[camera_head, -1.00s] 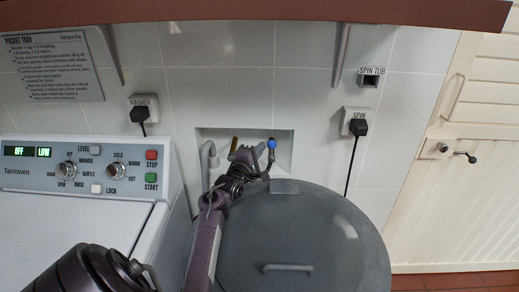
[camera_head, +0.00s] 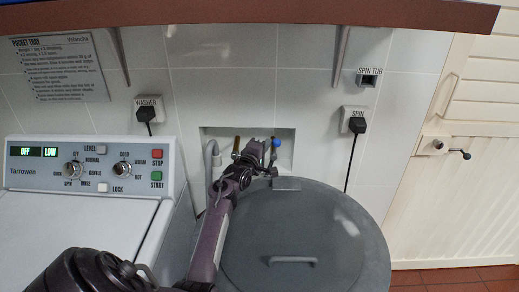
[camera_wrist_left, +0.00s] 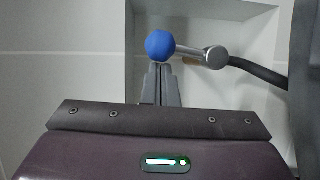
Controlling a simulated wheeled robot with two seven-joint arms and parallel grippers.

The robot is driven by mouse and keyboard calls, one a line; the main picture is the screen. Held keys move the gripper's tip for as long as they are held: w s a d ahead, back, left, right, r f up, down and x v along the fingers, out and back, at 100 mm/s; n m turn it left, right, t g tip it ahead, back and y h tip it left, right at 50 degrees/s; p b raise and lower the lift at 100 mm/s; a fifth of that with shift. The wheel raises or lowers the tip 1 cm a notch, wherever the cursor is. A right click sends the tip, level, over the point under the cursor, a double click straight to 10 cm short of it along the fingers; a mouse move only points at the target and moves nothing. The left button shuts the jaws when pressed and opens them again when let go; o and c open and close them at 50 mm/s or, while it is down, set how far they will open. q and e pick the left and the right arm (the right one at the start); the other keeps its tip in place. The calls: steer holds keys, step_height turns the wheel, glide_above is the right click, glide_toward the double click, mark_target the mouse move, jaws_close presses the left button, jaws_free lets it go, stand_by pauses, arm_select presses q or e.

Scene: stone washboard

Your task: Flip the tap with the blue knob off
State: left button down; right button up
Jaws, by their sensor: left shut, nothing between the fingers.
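The blue knob (camera_head: 276,143) shows at the recess in the tiled wall, behind the grey round lid. In the left wrist view the blue knob (camera_wrist_left: 160,44) is a ball at the left end of a short metal lever (camera_wrist_left: 195,53). The lever points left from a round metal tap end (camera_wrist_left: 215,57). My left gripper (camera_head: 269,161) reaches over the lid into the recess area. Its fingers are shut and empty, and their tips (camera_wrist_left: 160,68) appear just below the knob in the wrist view. I cannot tell whether they touch it. My right gripper is in neither view.
A yellowish upright piece (camera_head: 237,145) and a grey hose (camera_head: 210,152) stand at the recess's left. The round lid (camera_head: 335,240) lies below my arm. The washer panel (camera_head: 40,170) is at left. A brown shelf (camera_head: 260,14) overhangs above.

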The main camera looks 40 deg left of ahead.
mark_target(279, 143)
arm_select(q)
steer(key=m+p, duration=0.1)
steer(key=w+d+m+g+p, duration=0.1)
steer(key=d+r+m+p, duration=0.1)
steer(key=shift+w+r+m+g, duration=0.1)
steer(key=shift+w+m+g, duration=0.15)
steer(key=shift+m+g, duration=0.15)
steer(key=shift+w+d+f+m+g+y+p, duration=0.1)
steer(key=shift+w+d+m+g+y+p, duration=0.05)
steer(key=shift+w+d+m+g+p, duration=0.3)
steer(key=shift+w+d+f+m+g+y+p, duration=0.15)
steer(key=shift+m+g+p, duration=0.1)
steer(key=shift+m+p, duration=0.25)
steer(key=d+f+m+g, duration=0.1)
steer(key=w+d+m+g+y, duration=0.1)
steer(key=m, duration=0.1)
steer(key=w+d+f+m+g+y, duration=0.1)
steer(key=m, duration=0.1)
steer(key=shift+w+f+b, duration=0.15)
steer(key=shift+f+b, duration=0.15)
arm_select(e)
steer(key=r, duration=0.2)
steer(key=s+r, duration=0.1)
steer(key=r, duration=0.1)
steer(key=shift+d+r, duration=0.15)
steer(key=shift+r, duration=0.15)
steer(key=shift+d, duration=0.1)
